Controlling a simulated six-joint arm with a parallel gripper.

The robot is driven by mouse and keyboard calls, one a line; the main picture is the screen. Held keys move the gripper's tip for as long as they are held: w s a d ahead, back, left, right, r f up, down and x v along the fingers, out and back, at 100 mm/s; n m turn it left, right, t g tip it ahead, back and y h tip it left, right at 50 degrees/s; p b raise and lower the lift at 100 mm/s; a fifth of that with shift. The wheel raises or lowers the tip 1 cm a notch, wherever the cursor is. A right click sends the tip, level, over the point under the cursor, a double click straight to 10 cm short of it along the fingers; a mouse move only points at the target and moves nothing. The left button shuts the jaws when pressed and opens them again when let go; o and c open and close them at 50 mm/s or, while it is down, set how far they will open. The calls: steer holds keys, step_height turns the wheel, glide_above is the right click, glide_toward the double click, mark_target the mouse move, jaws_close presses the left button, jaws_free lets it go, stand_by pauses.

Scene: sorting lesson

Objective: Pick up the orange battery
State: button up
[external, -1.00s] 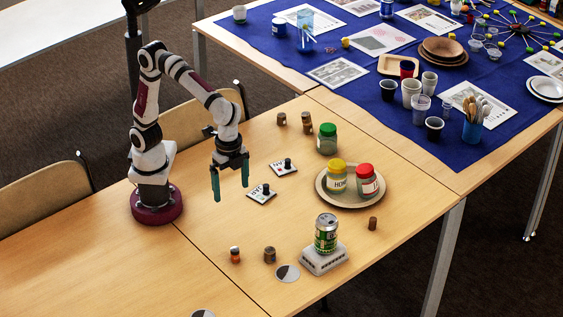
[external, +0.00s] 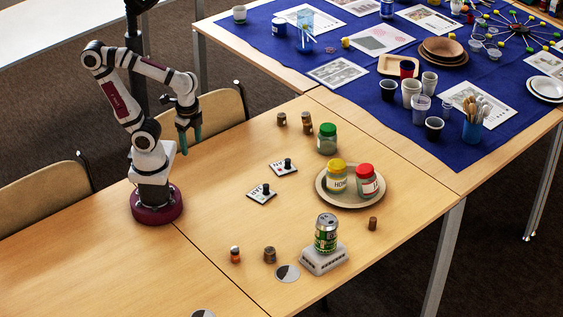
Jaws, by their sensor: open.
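The orange battery (external: 235,256) is a small upright cylinder with an orange lower part and a dark, pale-topped upper part. It stands on the near part of the wooden table. My gripper (external: 190,142) has teal fingers pointing down and is open. It is above the table's far left side, well away from the battery, and nothing shows between the fingers. A brown battery-like cylinder (external: 269,255) stands just to the right of the orange one, apart from it.
A grey-and-white disc (external: 287,273) lies near the batteries. A can (external: 326,233) stands on a white block (external: 324,260). A plate (external: 350,199) holds two jars; a green-lidded jar (external: 327,140) stands behind.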

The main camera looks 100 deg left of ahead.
steer(key=w+d+f+n+g+h, duration=0.2)
steer(key=d+n+g+h, duration=0.1)
steer(key=d+n, duration=0.1)
steer(key=n+t+h, duration=0.2)
steer(key=n+h, duration=1)
steer(key=n, duration=0.6)
glide_toward(235, 248)
steer(key=shift+n, duration=0.3)
steer(key=x, duration=1)
steer(key=shift+f, duration=0.5)
jaws_close()
